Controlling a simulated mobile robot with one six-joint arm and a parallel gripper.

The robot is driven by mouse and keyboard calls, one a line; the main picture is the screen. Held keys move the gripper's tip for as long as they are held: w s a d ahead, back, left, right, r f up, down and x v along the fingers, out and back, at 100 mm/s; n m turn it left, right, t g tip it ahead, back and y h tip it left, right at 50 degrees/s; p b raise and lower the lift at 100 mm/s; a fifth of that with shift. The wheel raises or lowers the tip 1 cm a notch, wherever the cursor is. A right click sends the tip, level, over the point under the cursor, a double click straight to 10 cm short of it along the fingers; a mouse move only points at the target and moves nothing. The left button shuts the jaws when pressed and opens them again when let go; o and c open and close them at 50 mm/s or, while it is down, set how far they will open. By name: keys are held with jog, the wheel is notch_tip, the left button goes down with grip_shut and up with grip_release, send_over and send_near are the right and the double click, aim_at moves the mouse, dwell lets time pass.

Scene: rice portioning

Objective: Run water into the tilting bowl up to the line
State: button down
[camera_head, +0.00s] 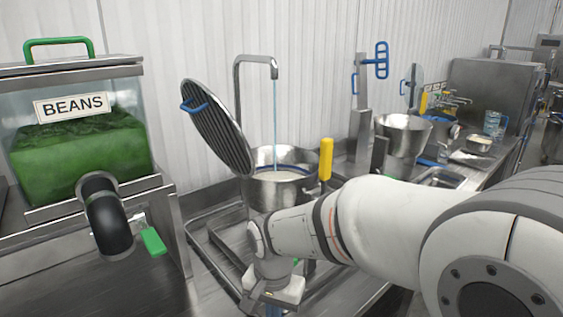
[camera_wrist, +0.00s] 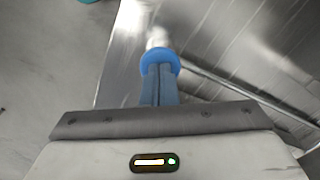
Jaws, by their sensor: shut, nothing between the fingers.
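The steel tilting bowl (camera_head: 268,195) stands left of centre in the head view. A stream of water (camera_head: 275,125) runs from the bent spout (camera_head: 256,59) into it. Pale contents (camera_head: 280,175) show inside, below a dark line around the inner wall; the exact gap is too small to tell. My gripper (camera_head: 273,311) points down in front of the bowl, at the bottom edge. In the wrist view its blue fingers (camera_wrist: 160,80) are together and empty, with a round blue knob (camera_wrist: 160,59) on a pale stem at their tips. I cannot tell whether they touch it.
A round lid (camera_head: 217,128) with a blue handle stands raised beside the bowl. A yellow handle (camera_head: 326,159) is at its right. A beans hopper (camera_head: 75,150) with a black chute is at left. Another steel pot (camera_head: 403,137) stands behind right. My arm hides much of the counter.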

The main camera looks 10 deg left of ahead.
jog(key=shift+r+p, duration=0.35)
dwell(4.9)
notch_tip(320, 180, up, 5)
jog(key=p, duration=0.4)
jog(key=shift+f, duration=0.1)
dwell(0.3)
jog(key=shift+d, duration=0.2)
jog(key=s+d+r+t, duration=0.1)
jog(key=s+d, duration=0.1)
jog(key=d, duration=0.6)
jog(key=s+d+r+n+t, duration=0.1)
jog(key=s+d+r, duration=0.1)
jog(key=d, duration=0.6)
jog(key=s+d+r+n+t, duration=0.1)
jog(key=s+d+r, duration=0.1)
jog(key=d, duration=0.6)
jog(key=shift+s, duration=0.8)
jog(key=shift+r, duration=0.1)
